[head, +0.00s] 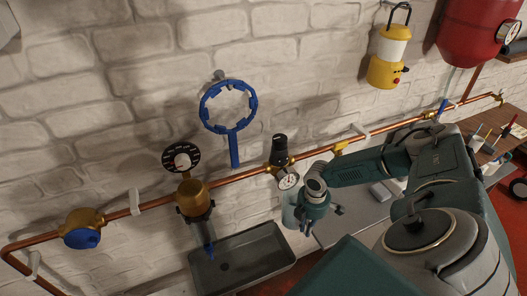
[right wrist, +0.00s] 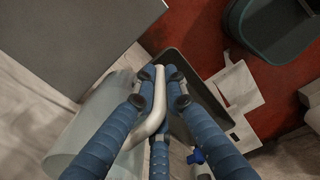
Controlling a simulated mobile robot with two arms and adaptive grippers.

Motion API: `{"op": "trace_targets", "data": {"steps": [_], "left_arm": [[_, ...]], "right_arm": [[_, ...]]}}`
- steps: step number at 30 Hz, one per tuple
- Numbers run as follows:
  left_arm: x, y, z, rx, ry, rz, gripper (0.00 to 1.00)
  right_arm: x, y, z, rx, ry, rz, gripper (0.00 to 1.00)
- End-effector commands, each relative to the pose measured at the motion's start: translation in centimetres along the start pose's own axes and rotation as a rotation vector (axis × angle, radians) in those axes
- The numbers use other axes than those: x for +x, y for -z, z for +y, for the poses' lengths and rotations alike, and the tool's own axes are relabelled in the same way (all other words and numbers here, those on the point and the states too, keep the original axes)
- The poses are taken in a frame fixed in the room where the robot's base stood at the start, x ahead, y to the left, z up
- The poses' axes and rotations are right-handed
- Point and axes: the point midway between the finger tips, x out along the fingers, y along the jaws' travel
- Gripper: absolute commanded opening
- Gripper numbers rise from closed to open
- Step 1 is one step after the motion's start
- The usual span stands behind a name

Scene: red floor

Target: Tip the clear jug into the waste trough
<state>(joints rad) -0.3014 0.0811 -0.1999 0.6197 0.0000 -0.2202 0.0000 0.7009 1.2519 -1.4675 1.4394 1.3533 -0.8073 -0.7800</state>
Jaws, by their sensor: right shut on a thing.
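The clear jug (head: 291,216) shows small in the head view, partly covered by my right gripper (head: 312,212), just right of and above the waste trough's right end. In the right wrist view the jug's see-through body (right wrist: 88,122) is at the lower left. My right gripper (right wrist: 158,88) has its blue fingers shut around the jug's pale handle (right wrist: 158,108). The waste trough (head: 205,277) is a dark grey open tray below the pipe. Part of it shows behind the fingers in the right wrist view (right wrist: 205,98). I cannot tell whether the jug holds liquid. My left gripper is out of view.
A copper pipe (head: 237,180) with brass valves and a gauge (head: 288,181) runs along the white brick wall, close to my right gripper. A blue ring on a stem (head: 232,128) stands above the trough. A yellow lantern (head: 385,73) and red tank (head: 478,30) are upper right.

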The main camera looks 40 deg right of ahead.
Motion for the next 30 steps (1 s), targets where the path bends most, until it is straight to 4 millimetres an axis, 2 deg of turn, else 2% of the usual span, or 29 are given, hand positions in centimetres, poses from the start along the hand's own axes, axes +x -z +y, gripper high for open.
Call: {"op": "trace_targets", "data": {"steps": [3,9,20,30], "left_arm": [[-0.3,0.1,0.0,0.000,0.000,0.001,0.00],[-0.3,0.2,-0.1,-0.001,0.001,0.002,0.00],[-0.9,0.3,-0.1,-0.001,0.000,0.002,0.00],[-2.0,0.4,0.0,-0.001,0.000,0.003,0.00]], "right_arm": [[-0.3,-0.9,0.6,-0.019,-0.002,0.001,0.00],[-0.3,-1.2,0.8,-0.030,-0.001,0.003,0.00],[-0.4,-0.9,0.4,-0.055,-0.015,-0.024,0.00],[0.2,-0.3,0.4,-0.063,-0.072,-0.173,0.00]]}}
